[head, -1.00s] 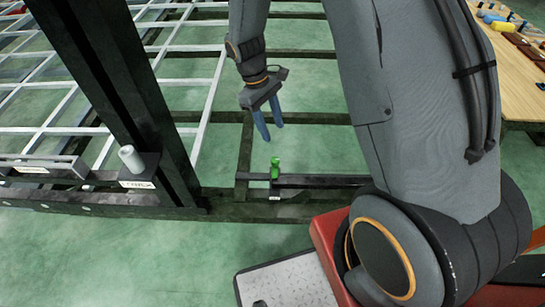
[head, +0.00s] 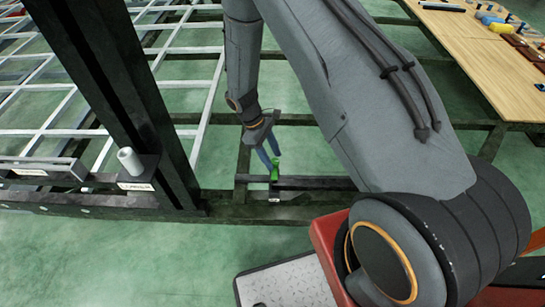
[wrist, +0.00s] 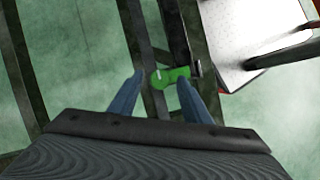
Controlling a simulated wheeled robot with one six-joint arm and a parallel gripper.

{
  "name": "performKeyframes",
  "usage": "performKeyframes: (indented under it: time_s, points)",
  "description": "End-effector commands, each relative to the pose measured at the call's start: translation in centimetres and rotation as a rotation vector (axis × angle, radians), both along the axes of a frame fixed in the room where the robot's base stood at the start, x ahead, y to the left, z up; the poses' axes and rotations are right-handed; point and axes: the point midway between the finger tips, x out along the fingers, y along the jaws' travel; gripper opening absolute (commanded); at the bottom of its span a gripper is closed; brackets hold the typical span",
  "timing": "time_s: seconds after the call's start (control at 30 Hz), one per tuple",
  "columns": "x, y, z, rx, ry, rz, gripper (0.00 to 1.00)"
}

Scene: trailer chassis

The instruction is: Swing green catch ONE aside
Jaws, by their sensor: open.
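The green catch (head: 275,174) stands on the dark chassis frame, at the end of a short dark bar. In the wrist view the catch (wrist: 172,75) is a green piece with a rounded end, lying across the gap between the fingertips. My gripper (head: 269,157) is open, its two blue fingers pointing down at the catch. In the wrist view the fingers of my gripper (wrist: 160,80) are apart, with the catch at their tips. I cannot tell whether either finger touches it.
A thick dark post (head: 125,105) rises left of the catch, with a light grey cylinder (head: 130,160) on a labelled bracket beside it. A white lattice (head: 60,110) lies behind. A wooden table (head: 490,65) with small parts stands at the back right.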

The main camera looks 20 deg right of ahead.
Motion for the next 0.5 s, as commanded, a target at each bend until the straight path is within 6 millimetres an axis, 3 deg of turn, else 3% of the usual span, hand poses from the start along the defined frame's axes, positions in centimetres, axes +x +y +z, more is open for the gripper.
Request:
performKeyframes:
  time_s: [0.37, 0.5]
  points:
    - [-0.18, -0.23, -0.65, 0.001, -0.001, 0.0, 0.44]
    - [-0.18, -0.23, -0.64, 0.0, 0.0, 0.0, 0.2]
